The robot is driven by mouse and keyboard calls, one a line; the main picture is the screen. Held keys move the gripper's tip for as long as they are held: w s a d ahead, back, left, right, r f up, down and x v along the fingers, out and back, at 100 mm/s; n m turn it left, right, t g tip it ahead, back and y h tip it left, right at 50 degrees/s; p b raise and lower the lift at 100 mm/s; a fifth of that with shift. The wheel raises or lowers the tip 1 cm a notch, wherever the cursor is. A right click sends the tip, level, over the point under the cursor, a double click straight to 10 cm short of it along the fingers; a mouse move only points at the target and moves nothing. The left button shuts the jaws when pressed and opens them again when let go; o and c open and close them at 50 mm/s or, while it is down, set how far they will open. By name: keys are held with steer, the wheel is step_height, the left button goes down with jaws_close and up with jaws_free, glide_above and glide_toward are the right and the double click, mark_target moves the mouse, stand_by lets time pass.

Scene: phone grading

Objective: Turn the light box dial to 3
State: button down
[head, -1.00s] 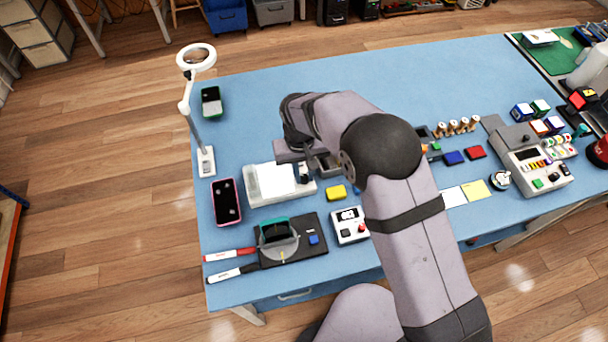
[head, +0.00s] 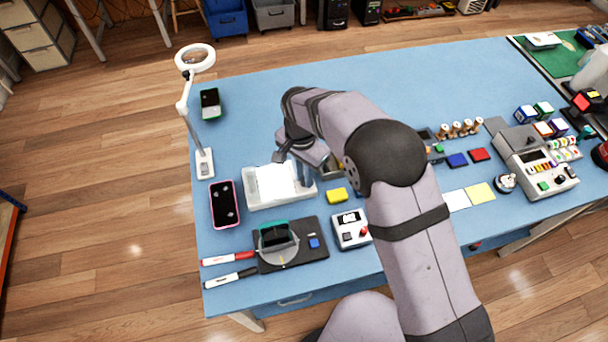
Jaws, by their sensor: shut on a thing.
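The light box (head: 272,184) is a white box with a bright panel, lying left of centre on the blue table. Its right end, where a small dark dial showed earlier, is now covered by my gripper. My gripper (head: 307,182) points down at that right end and is shut on the dial. The dial itself and its number marks are hidden behind the fingers, so I cannot read the setting.
A pink-edged phone (head: 225,204) lies left of the light box, and a white magnifier lamp (head: 204,163) stands behind it. A black mat (head: 315,245) with a round stand and a small meter (head: 350,229) are in front.

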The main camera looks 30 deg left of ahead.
mark_target(303, 178)
steer(key=shift+m, duration=0.6)
steer(key=c, duration=1.6)
jaws_free()
steer(key=shift+r, duration=0.15)
steer(key=shift+a+r+b, duration=0.2)
steer(key=shift+r+b, duration=0.9)
steer(key=shift+r, duration=2.5)
steer(key=shift+w, duration=0.1)
